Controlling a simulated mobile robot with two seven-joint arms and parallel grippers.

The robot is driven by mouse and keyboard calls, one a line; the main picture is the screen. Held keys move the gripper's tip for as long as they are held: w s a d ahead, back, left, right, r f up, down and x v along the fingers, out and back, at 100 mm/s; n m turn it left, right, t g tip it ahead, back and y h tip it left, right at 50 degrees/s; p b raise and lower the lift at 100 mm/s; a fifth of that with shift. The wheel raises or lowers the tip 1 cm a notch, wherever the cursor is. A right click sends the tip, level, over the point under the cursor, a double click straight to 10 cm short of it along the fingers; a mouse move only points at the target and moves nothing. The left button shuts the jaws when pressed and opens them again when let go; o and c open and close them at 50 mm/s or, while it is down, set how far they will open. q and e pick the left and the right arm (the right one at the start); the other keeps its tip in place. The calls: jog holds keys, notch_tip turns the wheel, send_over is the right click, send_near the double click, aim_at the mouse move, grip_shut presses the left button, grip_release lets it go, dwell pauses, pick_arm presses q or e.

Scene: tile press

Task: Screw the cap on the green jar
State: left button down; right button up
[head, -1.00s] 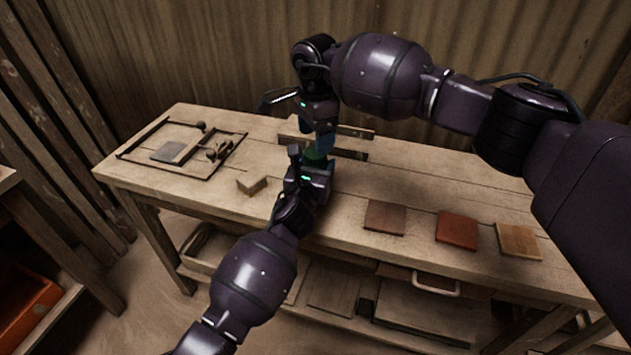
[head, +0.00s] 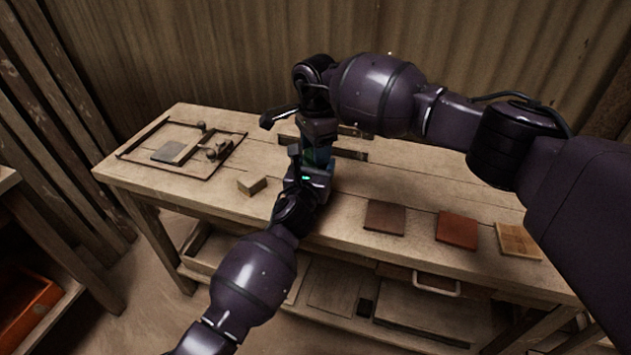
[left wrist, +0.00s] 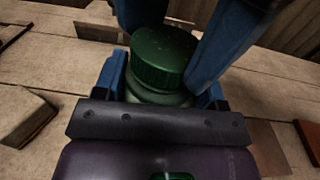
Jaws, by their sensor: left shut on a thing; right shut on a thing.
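The green jar (left wrist: 158,97) stands upright between the blue fingers of my left gripper (left wrist: 163,92), which is shut on its body. The ribbed dark green cap (left wrist: 165,57) sits on top of the jar's neck. I cannot tell how far it is threaded. My right gripper (left wrist: 182,40) comes from above, with its blue fingers shut on the cap's sides. In the head view, my right gripper (head: 319,152) is directly above my left gripper (head: 316,170), and together they hide most of the jar and cap.
The wooden workbench (head: 370,185) carries a pale block (head: 251,184) left of the grippers. A brown tile (head: 385,217), a red tile (head: 457,230) and a light tile (head: 517,240) lie to the right. A framed board with tools (head: 180,148) is at the left end. A corrugated wall stands behind.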

jog(key=m, duration=0.3)
jog(key=shift+c, duration=0.2)
jog(key=m, duration=1)
jog(key=o, duration=1)
jog(key=shift+r, duration=2.25)
